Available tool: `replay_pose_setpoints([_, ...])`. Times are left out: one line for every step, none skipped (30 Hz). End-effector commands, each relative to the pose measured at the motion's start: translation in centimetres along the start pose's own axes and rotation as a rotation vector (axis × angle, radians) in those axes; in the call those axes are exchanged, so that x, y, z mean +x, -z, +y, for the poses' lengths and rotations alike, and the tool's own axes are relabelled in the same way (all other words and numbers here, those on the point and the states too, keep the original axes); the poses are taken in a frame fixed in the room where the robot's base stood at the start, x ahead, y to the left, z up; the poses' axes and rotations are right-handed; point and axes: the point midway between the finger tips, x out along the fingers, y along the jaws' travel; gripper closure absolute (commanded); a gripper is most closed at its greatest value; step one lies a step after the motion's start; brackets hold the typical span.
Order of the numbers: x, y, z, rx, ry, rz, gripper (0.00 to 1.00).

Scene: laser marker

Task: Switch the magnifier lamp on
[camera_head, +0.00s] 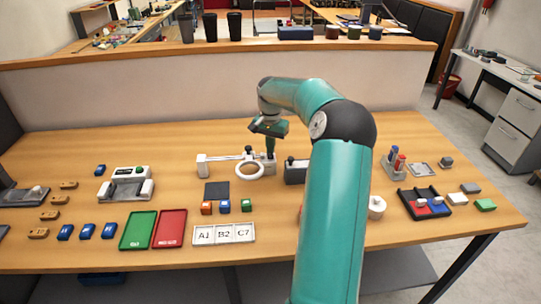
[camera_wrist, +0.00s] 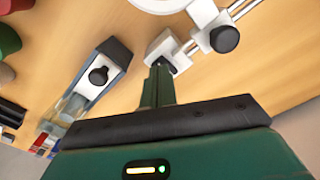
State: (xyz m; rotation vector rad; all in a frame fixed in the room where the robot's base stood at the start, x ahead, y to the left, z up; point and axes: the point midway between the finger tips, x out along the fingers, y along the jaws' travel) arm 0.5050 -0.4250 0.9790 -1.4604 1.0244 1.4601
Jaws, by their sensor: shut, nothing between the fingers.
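The magnifier lamp (camera_head: 228,158) stands near the back middle of the table, with a white arm, a white ring and a black knob (camera_head: 248,150). In the wrist view its white ring (camera_wrist: 165,3) is cut off by the top edge, and the black knob (camera_wrist: 225,38) is right of centre. My gripper (camera_head: 270,154) is shut and empty, pointing down at the lamp's right end. In the wrist view my gripper (camera_wrist: 161,70) has its tips at a small white block (camera_wrist: 163,46) with a dark part on the rail's end. I cannot tell whether they touch, or whether the lamp is lit.
A dark box with a black knob (camera_head: 292,173) stands close to the right of my gripper; it also shows in the wrist view (camera_wrist: 110,55). Small coloured blocks (camera_head: 225,206) and a dark square pad (camera_head: 216,190) lie in front. A low wall (camera_head: 150,92) runs behind the table.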

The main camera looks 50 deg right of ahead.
Motion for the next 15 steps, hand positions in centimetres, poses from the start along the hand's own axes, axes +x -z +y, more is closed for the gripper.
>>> replay_pose_setpoints([0.00, 0.00, 0.00, 0.000, 0.000, 0.000, 1.00])
replay_pose_setpoints([0.00, 0.00, 0.00, 0.000, 0.000, 0.000, 1.00])
replay_pose_setpoints([0.00, 0.00, 0.00, 0.000, 0.000, 0.000, 1.00])
replay_pose_setpoints([0.00, 0.00, 0.00, 0.000, 0.000, 0.000, 1.00])
replay_pose_setpoints([0.00, 0.00, 0.00, 0.000, 0.000, 0.000, 1.00])
replay_pose_setpoints([0.00, 0.00, 0.00, 0.000, 0.000, 0.000, 1.00])
replay_pose_setpoints([0.01, 0.00, 0.00, 0.000, 0.000, 0.000, 1.00])
replay_pose_setpoints([0.03, 0.00, 0.00, 0.000, 0.000, 0.000, 1.00])
replay_pose_setpoints([0.06, 0.00, 0.00, 0.000, 0.000, 0.000, 1.00])
replay_pose_setpoints([0.10, 0.00, 0.00, 0.000, 0.000, 0.000, 1.00])
replay_pose_setpoints([0.13, 0.00, 0.00, 0.000, 0.000, 0.000, 1.00])
replay_pose_setpoints([0.19, 0.00, -0.01, 0.000, 0.000, 0.000, 1.00])
replay_pose_setpoints([0.23, 0.00, -0.01, 0.000, 0.000, 0.000, 1.00])
replay_pose_setpoints([0.27, 0.00, -0.01, 0.000, 0.000, 0.000, 1.00])
replay_pose_setpoints([0.33, 0.00, -0.02, 0.000, 0.000, 0.000, 1.00])
